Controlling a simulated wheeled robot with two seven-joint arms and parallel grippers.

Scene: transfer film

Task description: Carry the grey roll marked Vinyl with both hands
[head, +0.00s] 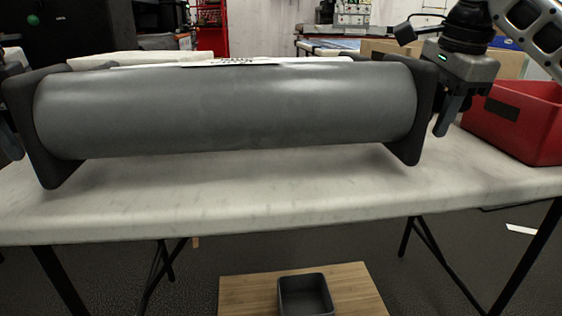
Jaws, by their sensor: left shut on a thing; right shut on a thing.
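The grey roll (225,112) lies level across the head view, with a dark end piece (52,165) at its left and another (405,150) at its right. A white label (235,62) with dark print shows along its top edge, too foreshortened to read. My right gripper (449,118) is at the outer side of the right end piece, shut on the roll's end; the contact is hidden. My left gripper (8,140) shows only partly at the left edge, shut on the other end. I cannot tell whether the end pieces touch the table.
The white table (230,215) is clear in front of the roll. A red bin (525,122) stands at its right. A pale long object (150,57) lies behind the roll. Below, a wooden board (245,295) bears a dark grey tray (305,280). Cardboard boxes (385,47) are behind.

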